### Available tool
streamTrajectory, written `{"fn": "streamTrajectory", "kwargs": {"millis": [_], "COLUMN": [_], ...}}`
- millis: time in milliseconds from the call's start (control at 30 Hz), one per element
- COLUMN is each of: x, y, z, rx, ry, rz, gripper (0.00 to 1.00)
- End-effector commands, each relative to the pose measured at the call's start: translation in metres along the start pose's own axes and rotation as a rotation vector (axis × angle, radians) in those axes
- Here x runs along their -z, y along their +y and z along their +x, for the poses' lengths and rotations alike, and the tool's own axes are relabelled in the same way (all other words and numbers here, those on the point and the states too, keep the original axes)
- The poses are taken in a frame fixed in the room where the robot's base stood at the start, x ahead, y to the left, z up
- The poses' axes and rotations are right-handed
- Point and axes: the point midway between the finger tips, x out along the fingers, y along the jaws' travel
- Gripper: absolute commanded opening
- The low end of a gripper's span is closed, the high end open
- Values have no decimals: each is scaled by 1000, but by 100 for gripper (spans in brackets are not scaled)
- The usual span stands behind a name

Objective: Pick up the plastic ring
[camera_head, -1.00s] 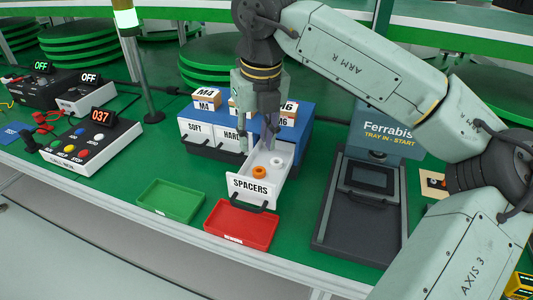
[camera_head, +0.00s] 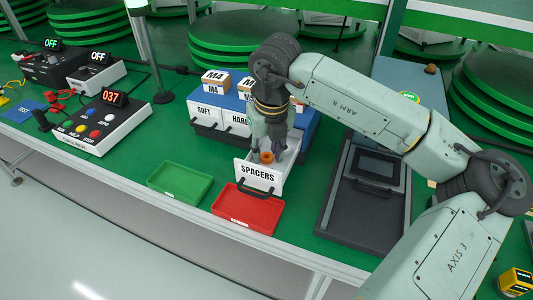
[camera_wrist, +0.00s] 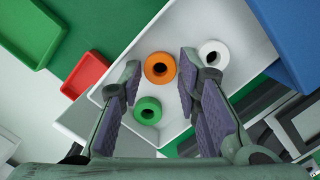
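The open drawer labelled SPACERS (camera_head: 258,174) holds three rings. In the wrist view an orange ring (camera_wrist: 160,67) lies between and just beyond my fingertips, a green ring (camera_wrist: 147,111) lies nearer, between the fingers, and a white ring (camera_wrist: 213,54) lies right of the right fingertip. Which ring is plastic, I cannot tell. My gripper (camera_wrist: 160,64) is open, with nothing held. In the head view my gripper (camera_head: 268,148) reaches down at the drawer, with the orange ring (camera_head: 267,156) showing by its fingers. The green and white rings are hidden there.
A green tray (camera_head: 180,198) and a red tray (camera_head: 247,229) stand in front of the drawer unit. Shut SOFT and HARD drawers are left of the open one. A dark machine (camera_head: 335,230) stands to the right. The drawer walls are close around my fingers.

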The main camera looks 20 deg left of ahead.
Motion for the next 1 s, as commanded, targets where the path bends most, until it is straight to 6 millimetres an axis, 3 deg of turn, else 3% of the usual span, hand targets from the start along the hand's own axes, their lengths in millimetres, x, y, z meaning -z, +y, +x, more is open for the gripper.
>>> {"fn": "streamTrajectory", "kwargs": {"millis": [267,500,767,867,1000], "x": [0,0,0,-2,-6], "y": [0,0,0,-1,0], "z": [4,3,2,-5,-29], "rx": [0,0,1,2,3], "ry": [-2,-2,-2,-2,-5], "rz": [-1,-1,0,1,0], "gripper": [30,16,16,16,16]}}
